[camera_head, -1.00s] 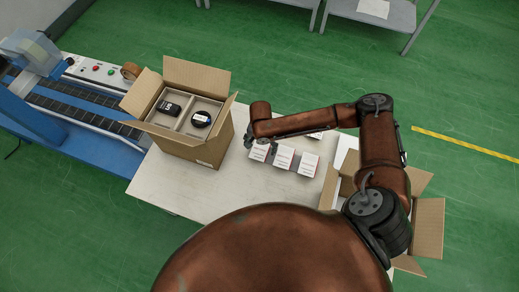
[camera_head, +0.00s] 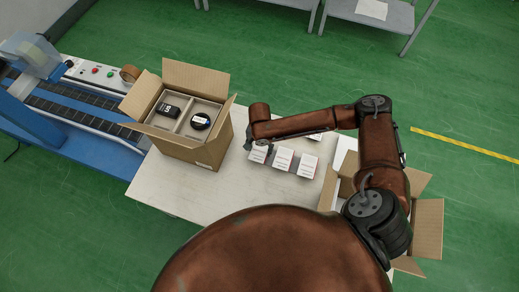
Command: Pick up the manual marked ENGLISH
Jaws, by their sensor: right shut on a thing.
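Several small white manuals lie on the pale table. The left one (camera_head: 258,154), the middle one (camera_head: 282,159) and the right one (camera_head: 307,166) form a row, and a part of another (camera_head: 315,136) shows behind my forearm. Their print is too small to read, so I cannot tell which is marked ENGLISH. My right gripper (camera_head: 256,145) points down at the left manual and is shut on it. The wrist hides most of the fingers, and I cannot tell whether the manual is off the table. My left gripper is out of view.
An open cardboard box (camera_head: 190,145) with two dark items stands left of the manuals. Another open box (camera_head: 428,225) is at the right, partly behind my arm. A blue conveyor machine (camera_head: 75,120) adjoins the table (camera_head: 185,190). The table's front left is clear.

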